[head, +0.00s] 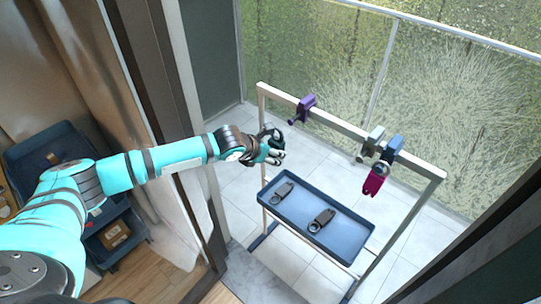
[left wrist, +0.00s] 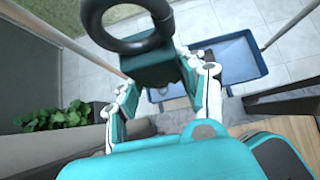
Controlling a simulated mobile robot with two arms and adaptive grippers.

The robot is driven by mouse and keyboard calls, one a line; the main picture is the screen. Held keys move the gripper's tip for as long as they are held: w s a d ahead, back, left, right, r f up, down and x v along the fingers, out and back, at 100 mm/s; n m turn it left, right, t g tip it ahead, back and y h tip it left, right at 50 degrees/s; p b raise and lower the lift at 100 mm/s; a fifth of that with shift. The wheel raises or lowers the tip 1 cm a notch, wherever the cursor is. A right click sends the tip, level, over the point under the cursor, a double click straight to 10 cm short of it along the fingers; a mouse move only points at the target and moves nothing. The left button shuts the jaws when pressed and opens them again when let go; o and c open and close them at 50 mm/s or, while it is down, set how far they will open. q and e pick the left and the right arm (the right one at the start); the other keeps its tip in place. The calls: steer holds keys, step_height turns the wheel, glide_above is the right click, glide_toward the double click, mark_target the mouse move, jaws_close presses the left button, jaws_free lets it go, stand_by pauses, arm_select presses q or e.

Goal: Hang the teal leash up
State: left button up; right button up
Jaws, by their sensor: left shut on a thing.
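My left gripper (head: 274,154) is shut on the teal leash (head: 270,137). It holds the leash in the air near the left upright of the rack, left of the purple hook (head: 306,104). In the left wrist view the leash (left wrist: 152,70) is a dark teal block between the fingers, with a thick black ring at its top end. The rack's top bar (head: 345,127) carries the purple hook, a grey-green hook (head: 373,137) and a blue hook (head: 393,147). A magenta leash (head: 374,184) hangs by its ring near the blue hook. My right gripper is not in view.
A blue tray (head: 285,222) low on the rack holds two dark grey ringed pieces (head: 321,220). A glass balustrade stands behind the rack. A door frame (head: 165,110) and curtain are at left, beside dark bins (head: 45,135). Bar space between the purple and grey-green hooks is free.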

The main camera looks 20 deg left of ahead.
mark_target(281, 146)
arm_select(q)
steer(key=shift+w+d+b, duration=0.4)
steer(key=shift+w+b, duration=0.2)
steer(key=shift+w, duration=0.2)
steer(key=shift+w+d+f+b, duration=0.15)
steer(key=shift+w+b, duration=0.15)
steer(key=shift+w, duration=0.25)
steer(key=shift+w+d+r+b, duration=0.15)
steer(key=shift+w+b, duration=0.15)
steer(key=shift+w, duration=0.35)
steer(key=w, duration=0.1)
steer(key=w+d+b, duration=0.1)
steer(key=w, duration=0.1)
steer(key=shift+w+d, duration=0.2)
steer(key=shift+w, duration=0.05)
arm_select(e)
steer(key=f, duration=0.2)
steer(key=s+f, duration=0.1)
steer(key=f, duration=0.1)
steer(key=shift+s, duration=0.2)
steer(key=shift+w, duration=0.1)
